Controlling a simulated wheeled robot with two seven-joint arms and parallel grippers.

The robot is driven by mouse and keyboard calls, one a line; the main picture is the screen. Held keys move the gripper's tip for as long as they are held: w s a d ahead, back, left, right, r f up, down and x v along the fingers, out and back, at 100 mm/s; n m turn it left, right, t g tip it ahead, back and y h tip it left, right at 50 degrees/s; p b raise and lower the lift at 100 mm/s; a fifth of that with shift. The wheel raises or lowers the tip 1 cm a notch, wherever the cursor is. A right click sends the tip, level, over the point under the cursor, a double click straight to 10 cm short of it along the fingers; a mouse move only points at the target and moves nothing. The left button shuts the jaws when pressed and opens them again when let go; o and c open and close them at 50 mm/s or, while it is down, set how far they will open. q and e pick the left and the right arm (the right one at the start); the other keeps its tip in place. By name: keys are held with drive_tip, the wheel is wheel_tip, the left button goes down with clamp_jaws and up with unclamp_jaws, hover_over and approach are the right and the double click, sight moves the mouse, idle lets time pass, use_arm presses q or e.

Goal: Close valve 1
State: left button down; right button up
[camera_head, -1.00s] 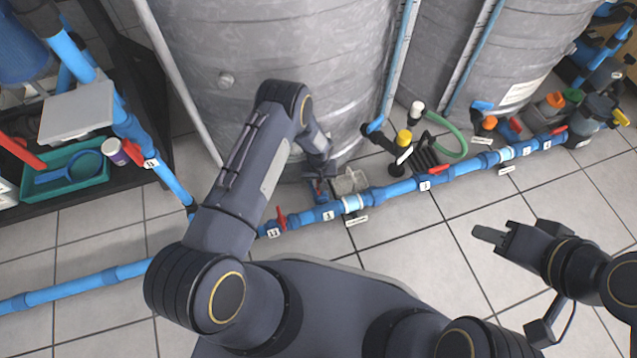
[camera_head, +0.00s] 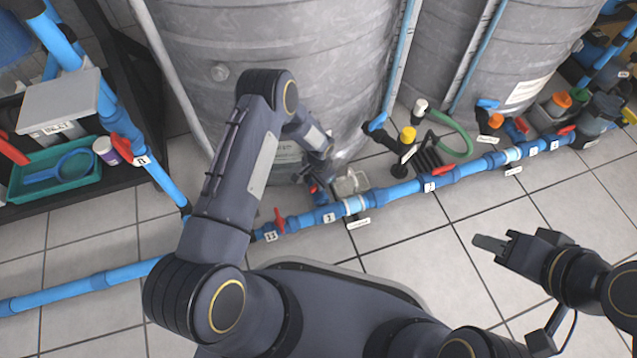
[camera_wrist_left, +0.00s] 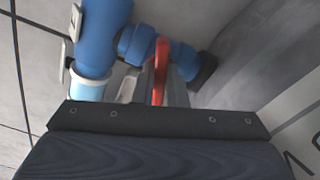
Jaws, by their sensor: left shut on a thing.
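My left gripper (camera_head: 317,184) reaches down to a red-handled valve on a short blue branch, between the grey tank and the floor pipe. In the left wrist view the red handle (camera_wrist_left: 160,70) stands between the grey fingers (camera_wrist_left: 152,88), which are shut on it. The blue valve fitting (camera_wrist_left: 140,43) is just beyond. In the head view my gripper partly hides this valve; a small number label (camera_head: 329,217) sits on the pipe nearby, too small to read surely. My right gripper (camera_head: 490,244) is over bare floor, away from the pipes; its finger gap is unclear.
The blue pipe (camera_head: 400,191) runs along the floor with more red handles, including one at left (camera_head: 279,218). The large grey tank (camera_head: 270,60) stands close behind my left gripper. Tiled floor at right is free.

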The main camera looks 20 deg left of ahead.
use_arm(q)
drive_tip(key=shift+m, duration=2)
drive_tip(key=c, duration=1.5)
unclamp_jaws()
drive_tip(key=shift+o, duration=0.2)
wheel_tip(320, 180, up, 8)
drive_tip(key=p, duration=0.3)
drive_tip(key=shift+f+p, duration=0.1)
drive_tip(key=shift+p, duration=0.2)
